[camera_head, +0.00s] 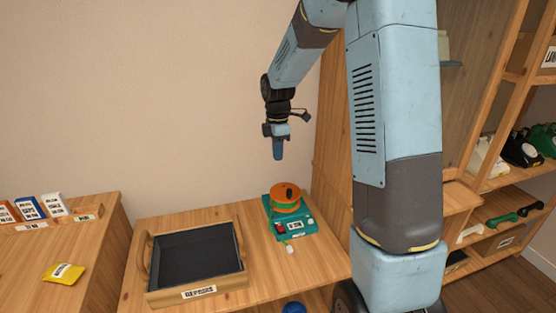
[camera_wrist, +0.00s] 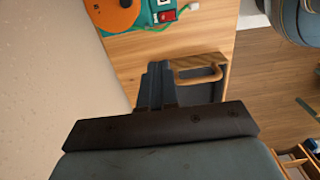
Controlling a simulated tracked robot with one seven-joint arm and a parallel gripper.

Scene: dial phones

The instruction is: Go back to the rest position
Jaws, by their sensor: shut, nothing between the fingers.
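My gripper (camera_head: 278,153) hangs pointing down in the head view, in the air above the back of the wooden table (camera_head: 180,228). Its fingers are closed together and hold nothing. Below and a little right of my gripper in the head view stands a teal device (camera_head: 305,223) with an orange disc (camera_head: 287,207) on top. The gripper is clear of it. The device also shows at the top of the wrist view, with a red switch (camera_wrist: 166,16).
A wooden tray (camera_head: 240,278) with a dark lining and a label stands at the table's front left. Small boxes (camera_head: 30,208) and a yellow packet (camera_head: 64,273) sit on the left cabinet. Shelves with phones (camera_head: 520,149) stand at the right. The wall (camera_head: 150,90) is close behind.

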